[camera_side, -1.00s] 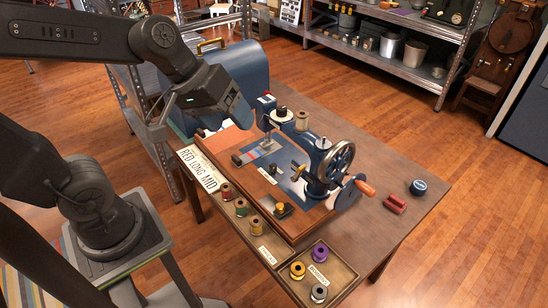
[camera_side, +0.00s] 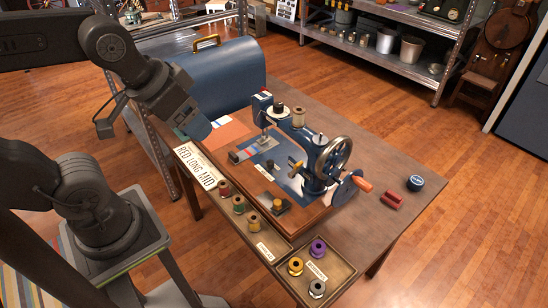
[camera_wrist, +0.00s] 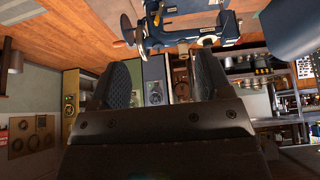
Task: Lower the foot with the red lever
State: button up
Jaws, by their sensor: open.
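The dark blue sewing machine (camera_side: 308,143) stands on a wooden base on the table, with a silver handwheel (camera_side: 334,158) and an orange-handled crank (camera_side: 362,184) at its right. Its head (camera_side: 261,104) is at the left end, with the needle and foot area (camera_side: 264,137) below. The machine (camera_wrist: 190,25) appears upside down at the top there.
A blue case (camera_side: 215,72) stands behind my gripper. A white lettered card (camera_side: 194,165), thread spools (camera_side: 239,204) and trays (camera_side: 322,272) line the front edge. A red object (camera_side: 392,200) and blue tin (camera_side: 416,183) lie at the right. Metal shelving (camera_side: 385,62) is behind.

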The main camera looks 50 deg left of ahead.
jog(key=shift+c, duration=1.3)
jog(key=shift+w+r, duration=0.15)
jog(key=shift+w, duration=0.05)
jog(key=shift+c, duration=0.8)
jog(key=w+a+r+m+g, duration=0.1)
jog(key=w+a+m, duration=0.4)
jog(key=w, duration=0.5)
jog(key=w+a+r+m+g, duration=0.15)
jog(key=w+a+m, duration=0.3)
jog(key=w, duration=0.55)
jog(key=w+a+f+m+h, duration=0.1)
jog(key=w+a+f+m, duration=0.4)
jog(key=a, duration=0.4)
jog(key=w+a+f+m+h, duration=0.1)
jog(key=w+a+f+m, duration=0.3)
jog(key=w+a+f, duration=0.3)
jog(key=shift+g, duration=0.45)
jog(key=shift+a+x, duration=0.2)
jog(key=shift+x, duration=1)
jog(key=shift+a+x, duration=0.2)
jog(key=shift+x, duration=0.95)
jog(key=shift+a+x, duration=0.2)
jog(key=shift+x, duration=1)
